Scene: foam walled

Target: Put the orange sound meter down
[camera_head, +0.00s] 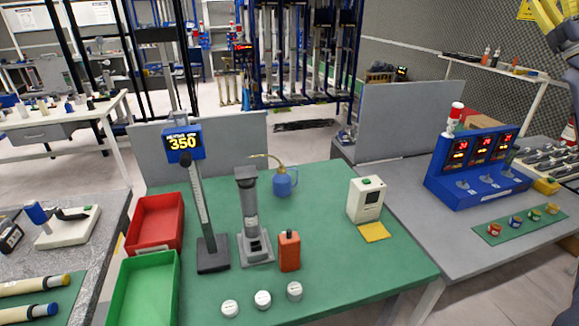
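The orange sound meter (289,251) is a small upright orange block with a dark tip on top. It stands on the green table top (340,270), just right of a grey instrument stand (251,215). Nothing is seen holding it. Neither of my grippers shows in the head view.
A red bin (155,222) and a green bin (148,290) line the left edge. A display stand (204,220) reads 350. Several white round pieces (262,299) lie in front. A blue bottle (284,182) and white box (366,199) stand behind. The front right is clear.

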